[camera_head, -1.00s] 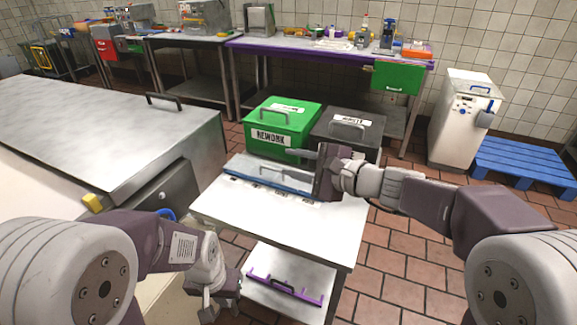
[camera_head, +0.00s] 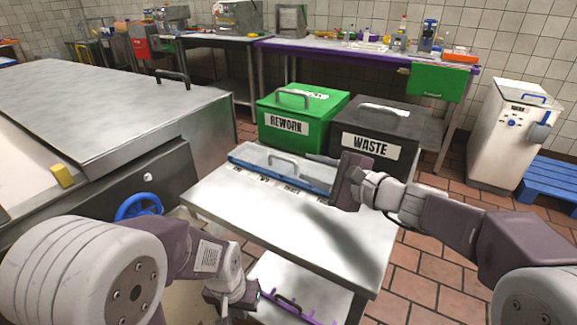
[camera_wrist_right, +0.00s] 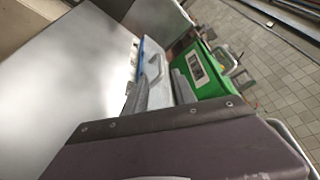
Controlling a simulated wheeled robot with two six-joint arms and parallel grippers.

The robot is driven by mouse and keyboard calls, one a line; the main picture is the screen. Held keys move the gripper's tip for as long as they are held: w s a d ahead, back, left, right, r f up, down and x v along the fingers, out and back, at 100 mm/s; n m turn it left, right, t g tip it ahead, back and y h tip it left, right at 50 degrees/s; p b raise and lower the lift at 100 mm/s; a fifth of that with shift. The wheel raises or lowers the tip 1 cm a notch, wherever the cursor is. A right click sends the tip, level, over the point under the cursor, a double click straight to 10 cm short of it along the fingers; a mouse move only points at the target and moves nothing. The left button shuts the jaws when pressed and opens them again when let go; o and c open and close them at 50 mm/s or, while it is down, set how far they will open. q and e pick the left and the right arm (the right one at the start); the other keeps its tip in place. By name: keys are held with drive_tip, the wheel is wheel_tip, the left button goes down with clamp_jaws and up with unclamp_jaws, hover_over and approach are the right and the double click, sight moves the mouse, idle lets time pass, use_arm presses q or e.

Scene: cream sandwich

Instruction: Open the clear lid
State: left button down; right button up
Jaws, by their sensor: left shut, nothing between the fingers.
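The clear lid (camera_head: 262,155) with its grey handle (camera_head: 284,165) lies closed over the blue-edged container (camera_head: 250,168) at the back of the steel table. The lid's handle also shows in the right wrist view (camera_wrist_right: 153,70). My right gripper (camera_head: 322,172) is at the right end of the container, its fingers toward the lid. The fingers (camera_wrist_right: 157,95) look apart and empty in the right wrist view; contact with the lid cannot be told. My left gripper (camera_head: 236,301) is low at the table's front left, shut and empty, away from the lid.
The green REWORK bin (camera_head: 302,118) and dark WASTE bin (camera_head: 375,131) stand just behind the table (camera_head: 290,222). A large steel counter (camera_head: 100,105) is at the left. A lower shelf (camera_head: 310,290) carries a purple-edged item with a handle. The tabletop's front is clear.

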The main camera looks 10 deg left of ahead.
sight(286, 160)
drive_tip(key=x, duration=0.8)
drive_tip(key=shift+w+a+f+b, duration=0.1)
drive_tip(key=shift+w+a+b, duration=0.15)
drive_tip(key=shift+a+b, duration=0.15)
drive_tip(key=shift+d, duration=0.1)
clamp_jaws()
idle(0.7)
